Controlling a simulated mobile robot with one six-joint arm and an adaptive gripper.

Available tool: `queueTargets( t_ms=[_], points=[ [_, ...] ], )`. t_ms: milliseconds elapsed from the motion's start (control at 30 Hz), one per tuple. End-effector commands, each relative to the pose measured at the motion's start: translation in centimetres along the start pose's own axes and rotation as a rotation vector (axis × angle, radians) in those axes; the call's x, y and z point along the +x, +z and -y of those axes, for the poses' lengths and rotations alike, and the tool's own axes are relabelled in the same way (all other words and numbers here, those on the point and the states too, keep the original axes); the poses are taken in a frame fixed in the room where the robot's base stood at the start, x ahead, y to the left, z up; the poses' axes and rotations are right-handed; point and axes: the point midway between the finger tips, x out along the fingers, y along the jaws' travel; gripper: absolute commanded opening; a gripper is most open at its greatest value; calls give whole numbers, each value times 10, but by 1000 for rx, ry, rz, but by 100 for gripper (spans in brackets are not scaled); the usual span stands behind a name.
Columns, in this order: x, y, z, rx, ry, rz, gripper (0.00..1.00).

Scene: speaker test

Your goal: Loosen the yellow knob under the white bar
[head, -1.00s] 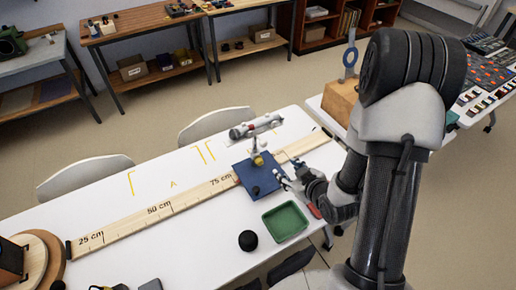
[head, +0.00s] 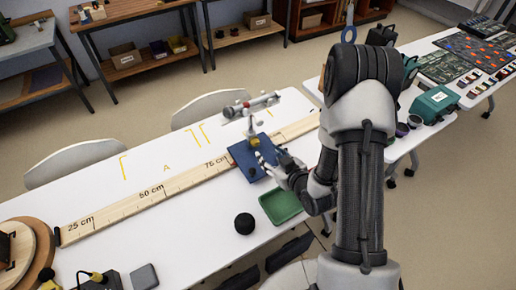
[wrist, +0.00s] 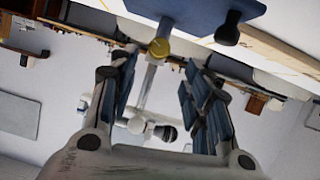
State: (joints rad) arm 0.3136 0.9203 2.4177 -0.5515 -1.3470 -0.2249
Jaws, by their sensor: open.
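The yellow knob (head: 254,141) sits low on an upright post over the blue base (head: 236,153), beneath the white bar (head: 250,104). In the wrist view, which looks upside down, the yellow knob (wrist: 159,48) shows on the grey post, near the blue base (wrist: 205,10). The white bar (wrist: 148,126) shows lower in that picture. My gripper (head: 264,160) reaches over the blue base from the right. In the wrist view my gripper (wrist: 158,62) is open and empty. Its fingers flank the post, with the knob just past the tips; contact is not visible.
A green tray (head: 281,207) and a black ball (head: 244,223) lie in front. A dark rounded piece (wrist: 228,29) stands by the knob.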

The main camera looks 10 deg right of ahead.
Motion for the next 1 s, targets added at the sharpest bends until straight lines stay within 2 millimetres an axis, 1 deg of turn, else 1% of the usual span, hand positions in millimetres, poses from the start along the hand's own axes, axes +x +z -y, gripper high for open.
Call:
queueTargets(
  t_ms=[33,200,300,433,600,867,1000],
  points=[
    [13,1,2,-2,-3,-3,44],
    [50,2,1,-2,-2,-1,44],
    [67,1,1,-1,-2,-1,44],
    [84,1,0,0,0,-1,44],
    [94,0,0,1,0,0,44],
    [95,0,0,1,0,1,44],
    [94,0,0,1,0,1,36]
  ],
)
